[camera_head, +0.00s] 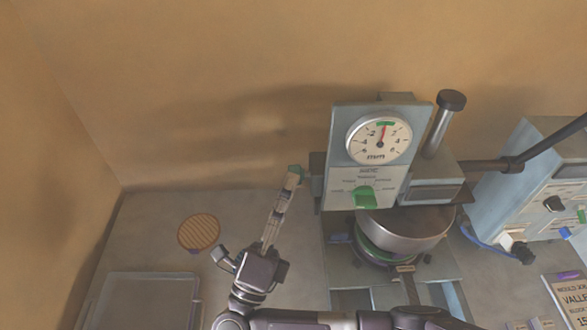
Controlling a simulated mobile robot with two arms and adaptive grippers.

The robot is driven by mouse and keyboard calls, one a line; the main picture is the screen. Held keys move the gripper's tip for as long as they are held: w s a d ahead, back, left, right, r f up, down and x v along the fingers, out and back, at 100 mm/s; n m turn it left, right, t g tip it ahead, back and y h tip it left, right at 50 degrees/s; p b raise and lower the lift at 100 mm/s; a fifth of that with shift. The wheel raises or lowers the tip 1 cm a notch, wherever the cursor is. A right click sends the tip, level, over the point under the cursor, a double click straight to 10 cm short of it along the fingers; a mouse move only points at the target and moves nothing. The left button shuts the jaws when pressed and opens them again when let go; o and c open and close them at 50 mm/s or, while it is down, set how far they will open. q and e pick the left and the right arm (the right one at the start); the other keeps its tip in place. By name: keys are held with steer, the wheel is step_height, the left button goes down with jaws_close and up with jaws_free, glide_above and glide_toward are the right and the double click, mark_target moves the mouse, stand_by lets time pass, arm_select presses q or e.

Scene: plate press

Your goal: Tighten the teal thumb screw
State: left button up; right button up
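The small teal thumb screw (296,169) shows at the left side of the press, beside the gauge panel. My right gripper (291,180) reaches up to it from below, with its fingertips at the screw and covering part of it. The fingers appear as one narrow strip, seen nearly edge-on, so I cannot tell whether they are closed on the screw. The press's round dial gauge (378,139) has a red needle pointing up, near a green band at the top. My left gripper is not in view.
A green knob (364,197) sits on the panel below the gauge, above a round metal pan (408,230). A light blue box (532,190) with cables stands at right.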

steer(key=shift+p+x, duration=0.5)
steer(key=shift+x, duration=1)
steer(key=shift+f, duration=0.1)
jaws_close()
